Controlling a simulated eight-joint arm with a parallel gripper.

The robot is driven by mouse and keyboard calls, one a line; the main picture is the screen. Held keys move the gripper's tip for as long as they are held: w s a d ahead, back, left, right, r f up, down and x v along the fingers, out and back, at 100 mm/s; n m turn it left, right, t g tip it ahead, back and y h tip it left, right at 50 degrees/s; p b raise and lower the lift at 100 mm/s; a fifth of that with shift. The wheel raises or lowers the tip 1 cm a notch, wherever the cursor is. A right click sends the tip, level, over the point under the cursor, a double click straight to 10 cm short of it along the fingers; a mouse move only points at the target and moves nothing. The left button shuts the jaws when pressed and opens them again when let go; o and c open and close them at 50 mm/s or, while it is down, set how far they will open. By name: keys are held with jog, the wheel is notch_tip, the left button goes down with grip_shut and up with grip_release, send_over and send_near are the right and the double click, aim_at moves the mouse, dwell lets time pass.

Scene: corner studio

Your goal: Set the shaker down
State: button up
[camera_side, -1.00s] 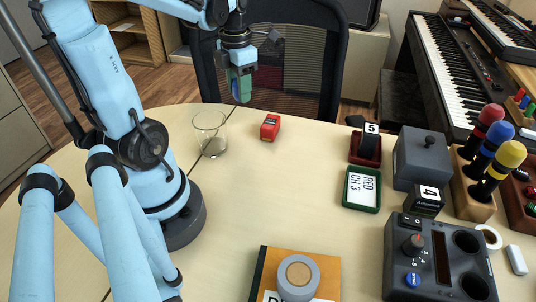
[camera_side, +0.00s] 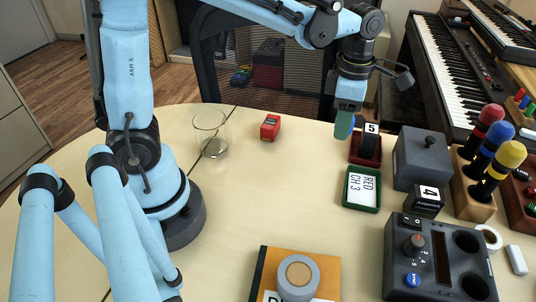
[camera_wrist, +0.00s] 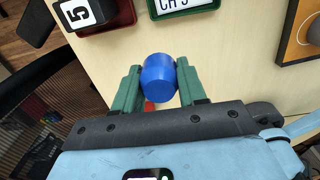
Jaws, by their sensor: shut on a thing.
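The shaker is a blue rounded piece (camera_wrist: 158,76), held between the green finger pads of my gripper (camera_wrist: 156,88) in the wrist view. In the side view my gripper (camera_side: 344,122) hangs over the far part of the table, just left of the red stand. There a green finger pad hides the shaker. The gripper looks raised above the tabletop, but the exact height is hard to tell. A green tray (camera_side: 361,205) with a card reading "RED CH 3" lies nearer the camera.
A clear glass (camera_side: 211,135) and a small red box (camera_side: 270,127) stand left. A control box (camera_side: 437,260) is front right. The table's middle (camera_side: 270,190) is clear.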

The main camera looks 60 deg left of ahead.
send_over(322, 139)
notch_tip(322, 139, down, 7)
jog(key=shift+r, duration=0.15)
jog(key=shift+f, duration=2.05)
jog(key=shift+f, duration=0.1)
jog(key=o, duration=1)
jog(key=shift+o, duration=0.2)
